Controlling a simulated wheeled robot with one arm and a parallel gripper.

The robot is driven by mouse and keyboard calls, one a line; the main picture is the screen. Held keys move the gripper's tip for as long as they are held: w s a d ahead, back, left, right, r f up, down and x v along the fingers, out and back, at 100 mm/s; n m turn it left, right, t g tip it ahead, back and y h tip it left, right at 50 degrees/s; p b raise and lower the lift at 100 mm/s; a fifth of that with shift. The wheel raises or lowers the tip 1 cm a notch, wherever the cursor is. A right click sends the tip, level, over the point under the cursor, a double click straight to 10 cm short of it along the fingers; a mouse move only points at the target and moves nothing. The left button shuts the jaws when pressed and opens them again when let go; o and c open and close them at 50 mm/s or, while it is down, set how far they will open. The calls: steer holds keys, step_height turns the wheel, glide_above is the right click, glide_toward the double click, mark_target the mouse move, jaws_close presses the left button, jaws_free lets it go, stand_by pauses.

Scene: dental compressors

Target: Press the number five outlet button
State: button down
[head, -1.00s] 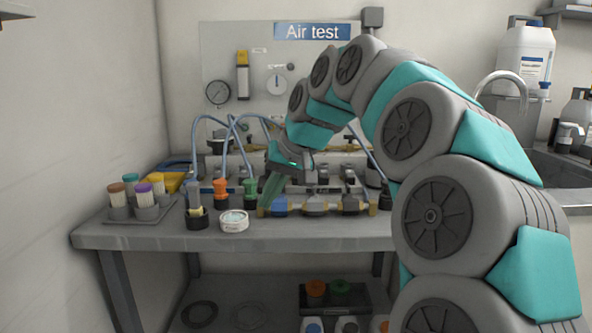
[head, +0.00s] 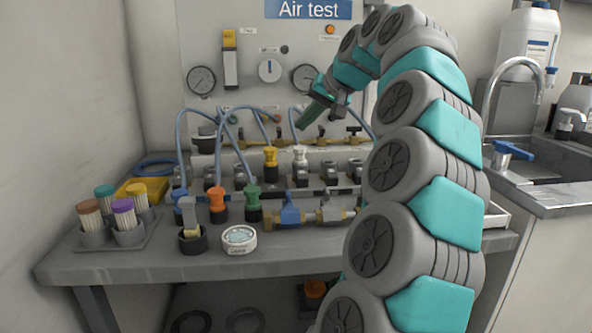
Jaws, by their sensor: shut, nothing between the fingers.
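My gripper (head: 308,116) is shut and empty. It is raised in front of the wall panel, pointing down and left above the back of the bench. Below it runs a grey manifold (head: 215,160) with a row of outlet fittings. Among them are a yellow-capped fitting (head: 270,160), a white-capped fitting (head: 300,158) and several dark fittings, such as one dark fitting (head: 330,173). I cannot read any outlet numbers, so I cannot tell which is number five. My arm hides the right end of the row. The gripper looks apart from the fittings.
On the bench (head: 110,262) stand orange (head: 217,205) and green (head: 253,203) capped fittings, a blue valve (head: 290,212), a round white tin (head: 239,239) and brush cups (head: 125,222). Blue hoses (head: 180,140) arch over the manifold. A sink (head: 555,165) is at right.

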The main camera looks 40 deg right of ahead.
mark_target(305, 174)
steer(key=shift+f, duration=0.1)
steer(key=shift+f+b, duration=2.85)
steer(key=shift+f, duration=1.5)
steer(key=shift+f, duration=0.45)
